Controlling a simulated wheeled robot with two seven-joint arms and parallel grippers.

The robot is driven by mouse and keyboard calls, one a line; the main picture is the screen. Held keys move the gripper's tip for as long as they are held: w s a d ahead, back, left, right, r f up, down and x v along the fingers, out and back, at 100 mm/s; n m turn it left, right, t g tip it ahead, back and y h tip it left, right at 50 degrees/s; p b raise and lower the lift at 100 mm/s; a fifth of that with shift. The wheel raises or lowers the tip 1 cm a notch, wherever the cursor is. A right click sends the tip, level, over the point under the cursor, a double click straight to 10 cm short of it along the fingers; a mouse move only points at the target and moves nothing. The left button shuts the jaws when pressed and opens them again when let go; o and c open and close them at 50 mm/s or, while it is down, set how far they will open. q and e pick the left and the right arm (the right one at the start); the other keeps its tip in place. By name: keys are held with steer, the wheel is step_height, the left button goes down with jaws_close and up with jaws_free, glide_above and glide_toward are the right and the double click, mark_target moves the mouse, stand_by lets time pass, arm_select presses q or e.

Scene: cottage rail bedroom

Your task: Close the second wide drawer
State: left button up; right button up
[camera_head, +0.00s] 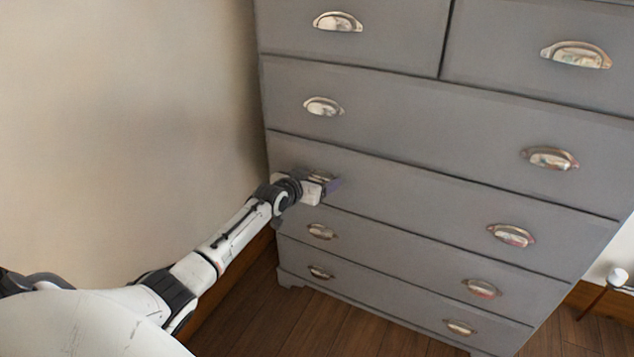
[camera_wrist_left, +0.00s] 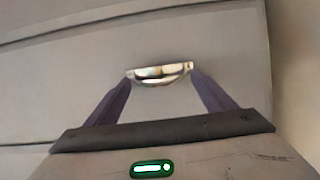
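The grey dresser (camera_head: 400,130) has two small drawers on top and wide drawers below. The second wide drawer (camera_head: 420,200) looks flush or nearly flush with the front; a small gap is hard to tell. Its right cup handle (camera_head: 511,235) is clear. My left gripper (camera_head: 330,187) is at its left end, over the left handle, which is mostly hidden in the head view. In the left wrist view, the metal handle (camera_wrist_left: 160,74) sits between the tips of my spread purple fingers. Contact cannot be told. My right gripper is out of view.
The first wide drawer (camera_head: 430,125) above and the wide drawers below (camera_head: 400,252) look shut. A beige wall (camera_head: 120,120) stands left of the dresser, close to my left arm. Wooden floor (camera_head: 300,325) lies in front. A white object (camera_head: 617,277) stands at the far right.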

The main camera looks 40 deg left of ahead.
arm_select(q)
steer(key=shift+f, duration=0.2)
steer(key=shift+s, duration=0.15)
steer(key=shift+s+d, duration=0.1)
steer(key=shift+s, duration=0.05)
steer(key=p+v, duration=0.3)
steer(key=v, duration=0.7)
steer(key=shift+r, duration=0.15)
steer(key=shift+p, duration=0.3)
